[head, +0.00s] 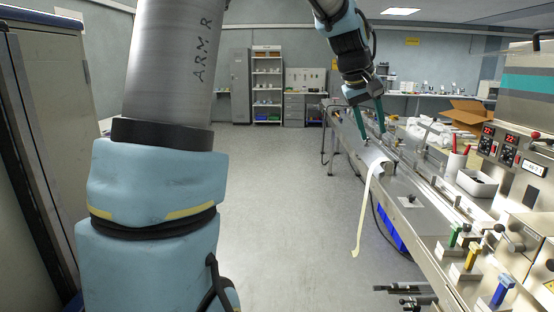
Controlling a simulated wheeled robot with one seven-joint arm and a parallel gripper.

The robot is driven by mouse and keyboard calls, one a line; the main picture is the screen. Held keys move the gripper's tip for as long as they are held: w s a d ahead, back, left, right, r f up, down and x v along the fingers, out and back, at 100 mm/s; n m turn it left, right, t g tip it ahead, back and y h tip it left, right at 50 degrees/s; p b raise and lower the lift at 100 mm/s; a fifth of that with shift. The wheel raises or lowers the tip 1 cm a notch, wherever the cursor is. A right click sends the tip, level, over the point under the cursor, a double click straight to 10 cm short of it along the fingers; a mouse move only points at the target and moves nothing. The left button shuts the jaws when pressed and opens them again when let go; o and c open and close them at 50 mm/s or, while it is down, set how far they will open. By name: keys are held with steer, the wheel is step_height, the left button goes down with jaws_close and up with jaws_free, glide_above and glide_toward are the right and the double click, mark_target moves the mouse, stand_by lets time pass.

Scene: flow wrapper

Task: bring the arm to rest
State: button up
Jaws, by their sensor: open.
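My arm rises at the left, with a grey link and pale blue joint covers, leaves the top of the view and comes back down at the upper right. My gripper (373,136) points down over the near edge of the wrapping machine (410,188). Its two green fingers are apart and I see nothing held between them. A white curved piece (374,158) lies just below the fingertips. I cannot tell whether they touch it. A cream strip (364,212) hangs from it down the machine's front side.
The machine runs along the right, with coloured levers (502,291), a white bin (477,183) and a control panel (505,148). A cardboard box (468,114) stands farther back. A tall cabinet (48,120) is close at left. The floor (285,220) between is clear.

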steer(key=s+a+f+y, duration=0.35)
steer(key=a+f, duration=0.75)
steer(key=a, duration=0.5)
steer(key=s+a+f, duration=0.4)
steer(key=s+a, duration=0.1)
steer(key=a, duration=0.2)
steer(key=s+a+f+g+y, duration=0.1)
steer(key=s+a+f, duration=0.3)
steer(key=s+a, duration=0.2)
steer(key=shift+s+a+f+m+b, duration=0.2)
steer(key=shift+a+f+m+b, duration=0.1)
steer(key=shift+a+f+m, duration=0.1)
